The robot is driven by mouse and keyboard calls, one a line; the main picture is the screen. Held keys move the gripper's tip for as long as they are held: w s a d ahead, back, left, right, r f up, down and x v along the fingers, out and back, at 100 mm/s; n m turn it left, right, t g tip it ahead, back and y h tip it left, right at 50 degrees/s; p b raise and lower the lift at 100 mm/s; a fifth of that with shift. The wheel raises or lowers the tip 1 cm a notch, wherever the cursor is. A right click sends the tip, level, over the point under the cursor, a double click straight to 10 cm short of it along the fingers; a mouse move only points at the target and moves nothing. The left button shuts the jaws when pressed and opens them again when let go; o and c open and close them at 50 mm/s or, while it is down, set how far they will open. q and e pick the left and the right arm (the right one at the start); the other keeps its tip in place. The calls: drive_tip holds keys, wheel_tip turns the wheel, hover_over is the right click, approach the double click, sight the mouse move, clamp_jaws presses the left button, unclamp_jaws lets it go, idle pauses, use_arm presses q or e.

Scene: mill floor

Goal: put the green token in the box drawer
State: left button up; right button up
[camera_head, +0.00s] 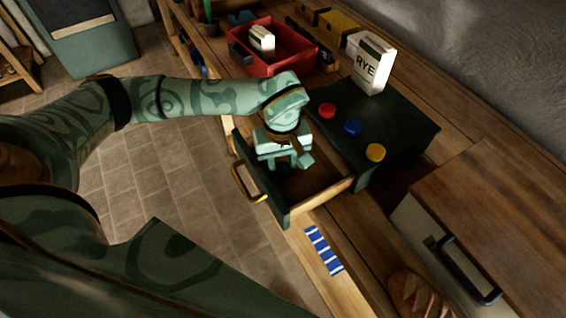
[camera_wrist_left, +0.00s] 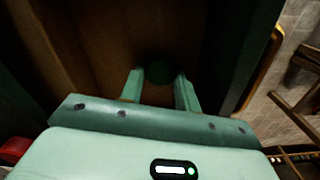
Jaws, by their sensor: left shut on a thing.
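The dark green box (camera_head: 405,135) stands on the bench with its drawer (camera_head: 310,190) pulled open. The drawer has a brass handle (camera_head: 246,184) on its front. My left gripper (camera_head: 292,165) is over the open drawer, pointing down. In the left wrist view its two fingers (camera_wrist_left: 160,90) are shut on the green token (camera_wrist_left: 159,72), a dark round shape between the tips, with the brown drawer inside (camera_wrist_left: 95,55) around them. In the head view the gripper hides the token. My right gripper is not in view.
Red (camera_head: 327,110), blue (camera_head: 353,128) and yellow (camera_head: 375,152) tokens lie on the box top, with a RYE packet (camera_head: 370,65) behind. A red crate (camera_head: 268,68) stands farther back. Bread (camera_head: 415,292) and a wood-topped cabinet (camera_head: 500,200) are at the right.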

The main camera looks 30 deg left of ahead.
sight(283, 166)
use_arm(q)
drive_tip(key=shift+f, duration=0.3)
drive_tip(key=shift+r, duration=0.1)
drive_tip(key=o, duration=1)
wheel_tip(283, 166, up, 12)
drive_tip(key=p, duration=0.3)
